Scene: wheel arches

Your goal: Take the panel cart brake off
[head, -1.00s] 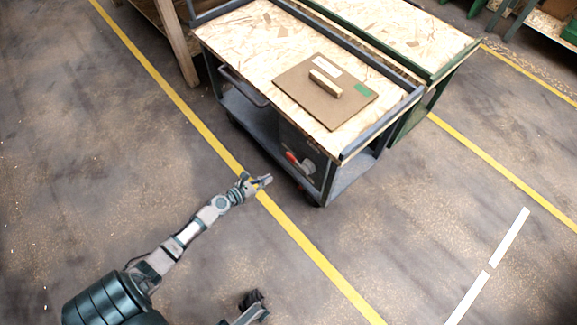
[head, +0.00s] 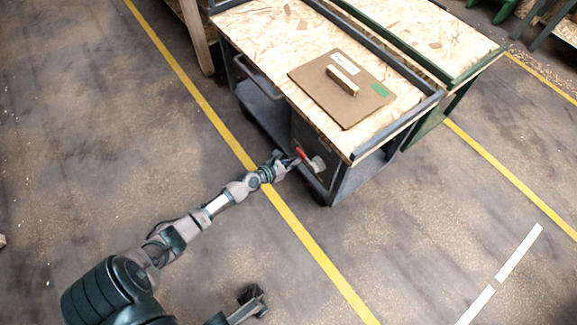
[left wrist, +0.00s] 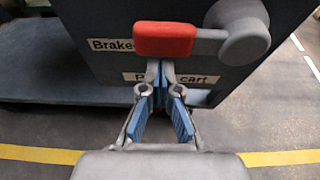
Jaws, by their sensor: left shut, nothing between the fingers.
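The panel cart (head: 345,185) is a dark-framed cart with a wood-chip top. On its lower end panel is the brake lever, a red handle (head: 300,153) on a round grey hub (head: 318,163). In the left wrist view the red handle (left wrist: 165,38) points left from the hub (left wrist: 245,33), roughly level. Labels reading "Brake" and partly "cart" show behind it. My left gripper (head: 288,161) is at the lever. In the left wrist view its blue-padded fingers (left wrist: 160,78) are shut and empty, with their tips just below the handle; contact is unclear. My right gripper (head: 252,298) shows dark and small at the bottom.
A brown panel (head: 330,102) with a block-like handle lies on the cart top. A green-framed cart (head: 440,55) stands close behind. A wooden-legged bench (head: 195,35) is at the upper left. Floor in front is clear, with a yellow line (head: 300,230).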

